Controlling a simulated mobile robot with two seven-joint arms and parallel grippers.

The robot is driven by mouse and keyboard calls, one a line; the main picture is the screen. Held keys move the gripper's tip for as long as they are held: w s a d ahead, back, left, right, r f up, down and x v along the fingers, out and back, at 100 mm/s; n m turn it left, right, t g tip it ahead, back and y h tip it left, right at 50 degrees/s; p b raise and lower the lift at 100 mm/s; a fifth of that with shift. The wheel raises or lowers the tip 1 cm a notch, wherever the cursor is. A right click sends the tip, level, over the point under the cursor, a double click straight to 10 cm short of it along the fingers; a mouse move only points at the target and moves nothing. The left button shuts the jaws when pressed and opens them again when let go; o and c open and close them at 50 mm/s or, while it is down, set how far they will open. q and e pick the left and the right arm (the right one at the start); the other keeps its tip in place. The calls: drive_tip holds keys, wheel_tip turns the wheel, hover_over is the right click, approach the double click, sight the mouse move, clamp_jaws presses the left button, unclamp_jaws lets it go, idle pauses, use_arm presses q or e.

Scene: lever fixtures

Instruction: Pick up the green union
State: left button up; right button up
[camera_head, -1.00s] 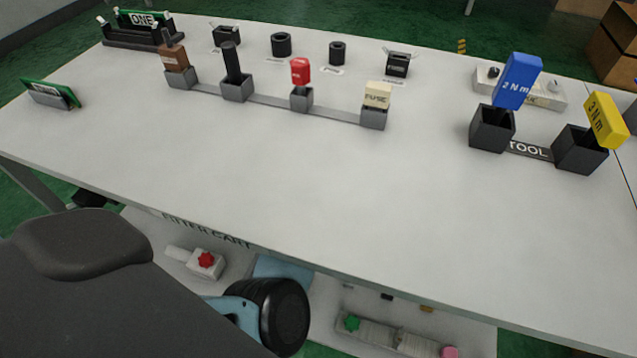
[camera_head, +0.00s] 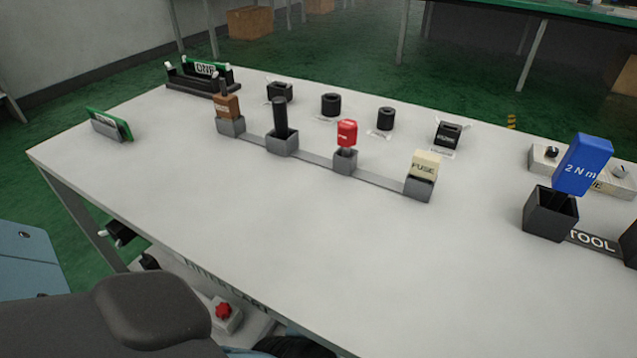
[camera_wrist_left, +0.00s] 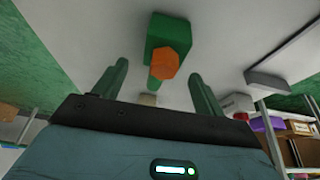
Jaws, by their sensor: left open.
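In the left wrist view, a green block-like piece (camera_wrist_left: 168,30) with an orange hexagonal end (camera_wrist_left: 165,64) lies against a pale surface. It is the only piece here that could be the green union. A thin green part shows just below the orange end. My left gripper (camera_wrist_left: 157,72) is open, with one dark green finger on each side of this piece. I see no finger contact with it. The head view does not show this piece or my left gripper. My right gripper is not in view.
The white table (camera_head: 270,225) has a clear front area. Grey holders carry a brown piece (camera_head: 227,106), a black rod (camera_head: 280,115), a red piece (camera_head: 347,132) and a cream fuse (camera_head: 425,164). A blue tool (camera_head: 583,164) stands at right. A red knob (camera_head: 223,310) shows below the table edge.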

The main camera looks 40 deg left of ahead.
use_arm(q)
drive_tip(key=b+x, duration=0.1)
drive_tip(key=x, duration=0.3)
drive_tip(key=shift+s+f, duration=0.1)
drive_tip(key=shift+f, duration=0.1)
drive_tip(key=shift+d+r, duration=0.1)
drive_tip(key=c, duration=1.1)
